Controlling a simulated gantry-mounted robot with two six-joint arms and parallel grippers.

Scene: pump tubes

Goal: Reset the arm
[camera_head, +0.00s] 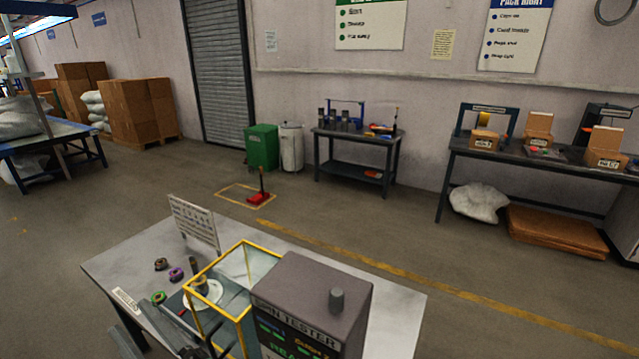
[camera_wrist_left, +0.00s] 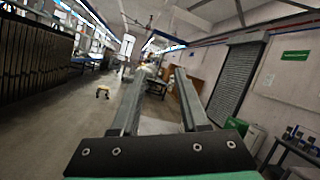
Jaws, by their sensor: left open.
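My left gripper (camera_head: 128,318) is at the lower left of the head view, over the near left part of the grey table. In the left wrist view its two fingers (camera_wrist_left: 159,73) stand well apart with nothing between them. They point out across the room, toward the floor and far racks. My right gripper is in neither view. The grey tester box (camera_head: 312,290) with a lit front stands at the table's near edge. A yellow-edged clear guard (camera_head: 246,251) stands beside it, around a white round plate (camera_head: 203,293) with a short dark upright piece.
The grey table (camera_head: 140,248) carries a dark ring (camera_head: 161,264), a purple ring (camera_head: 176,274), a green ring (camera_head: 158,297) and a standing sign board (camera_head: 194,222). Beyond are open floor, a green bin (camera_head: 262,147), a dark workbench (camera_head: 356,138) and a right-hand packing bench (camera_head: 545,155).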

